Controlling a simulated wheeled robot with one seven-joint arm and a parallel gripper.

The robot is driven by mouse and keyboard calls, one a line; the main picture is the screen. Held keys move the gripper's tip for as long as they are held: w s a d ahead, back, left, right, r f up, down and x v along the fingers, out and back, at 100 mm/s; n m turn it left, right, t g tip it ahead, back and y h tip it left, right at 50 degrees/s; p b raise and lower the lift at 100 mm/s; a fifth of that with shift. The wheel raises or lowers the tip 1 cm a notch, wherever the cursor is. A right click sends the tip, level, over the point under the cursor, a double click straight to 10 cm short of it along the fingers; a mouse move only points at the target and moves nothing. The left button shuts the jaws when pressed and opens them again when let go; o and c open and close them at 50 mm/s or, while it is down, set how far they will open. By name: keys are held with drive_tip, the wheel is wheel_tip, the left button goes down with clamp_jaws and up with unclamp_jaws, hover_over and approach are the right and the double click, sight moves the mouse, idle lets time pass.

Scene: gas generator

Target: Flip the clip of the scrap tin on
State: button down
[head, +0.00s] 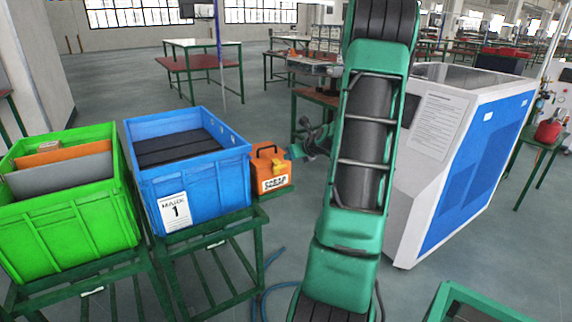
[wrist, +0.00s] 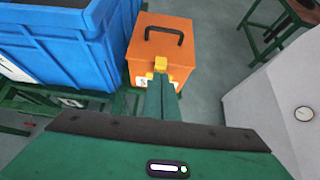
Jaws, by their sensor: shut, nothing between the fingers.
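The scrap tin is an orange box with a black handle (wrist: 165,34) on its lid; it stands right of the blue crate in the head view (head: 265,172) and at the top centre of the wrist view (wrist: 142,48). Its front label reads SCRAP. The yellow clip (wrist: 160,63) sits at the front edge of the lid, and also shows in the head view (head: 279,163). My gripper (wrist: 160,80) is shut and empty, with its fingertips right at the clip. I cannot tell whether they touch it. The fingers hide part of the tin's front.
A blue crate (head: 200,178) marked 1 stands close left of the tin on a green stand. A green crate (head: 80,215) is farther left. A white and blue machine (head: 465,150) stands to the right. Open floor lies between tin and machine.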

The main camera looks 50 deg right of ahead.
drive_tip(key=r, duration=0.2)
drive_tip(key=s+r, duration=0.1)
drive_tip(key=r, duration=0.2)
drive_tip(key=shift+s+a+r, duration=0.15)
drive_tip(key=shift+s+r, duration=0.05)
drive_tip(key=shift+r, duration=0.15)
